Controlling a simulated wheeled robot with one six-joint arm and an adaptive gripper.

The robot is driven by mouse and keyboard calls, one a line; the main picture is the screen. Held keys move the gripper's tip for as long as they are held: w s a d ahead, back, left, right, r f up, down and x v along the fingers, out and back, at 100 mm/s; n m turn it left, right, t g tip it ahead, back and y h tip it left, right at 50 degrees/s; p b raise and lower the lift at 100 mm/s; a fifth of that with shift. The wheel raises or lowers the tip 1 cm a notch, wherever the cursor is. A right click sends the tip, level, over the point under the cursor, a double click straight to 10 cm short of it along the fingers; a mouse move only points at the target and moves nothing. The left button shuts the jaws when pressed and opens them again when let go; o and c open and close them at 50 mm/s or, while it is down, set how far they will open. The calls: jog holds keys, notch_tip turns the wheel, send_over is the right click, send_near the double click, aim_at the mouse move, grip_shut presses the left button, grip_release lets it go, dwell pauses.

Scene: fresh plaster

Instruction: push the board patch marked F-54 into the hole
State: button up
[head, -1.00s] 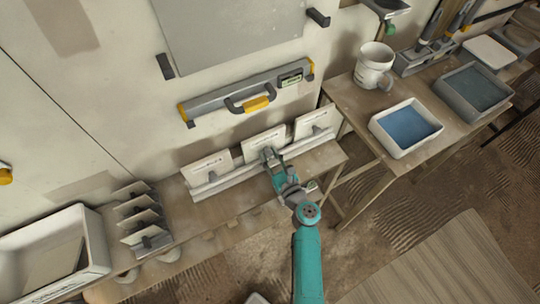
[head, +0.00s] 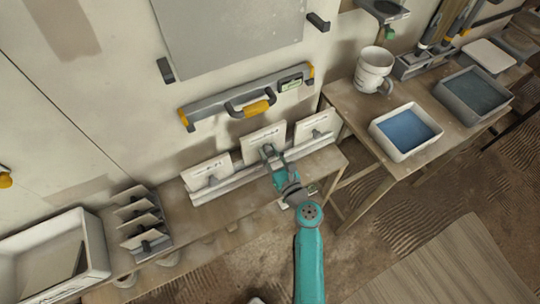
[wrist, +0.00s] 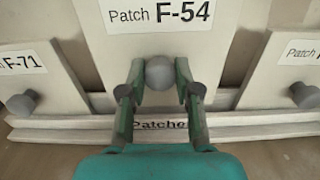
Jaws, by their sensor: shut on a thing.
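The board patch marked F-54 (wrist: 212,45) is a pale square board with a grey round knob (wrist: 159,72). It stands leaning in the middle of a rack labelled "Patche…" (wrist: 240,122), and it also shows in the head view (head: 262,136). My gripper (wrist: 159,92) is in front of it, its two fingers on either side of the knob and shut on it. In the head view my gripper (head: 268,153) reaches the middle patch from the front. The hole does not show clearly in either view.
A patch marked F-71 (wrist: 40,85) stands left of it and another patch (wrist: 290,75) right, its number cut off. A spirit level (head: 235,100) hangs on the wall above. A slotted holder (head: 140,220) and white tub (head: 95,240) stand left; a blue-filled tray (head: 431,150) right.

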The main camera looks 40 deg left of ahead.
jog(key=shift+r, duration=0.3)
jog(key=v, duration=0.6)
dwell(0.5)
dwell(1.1)
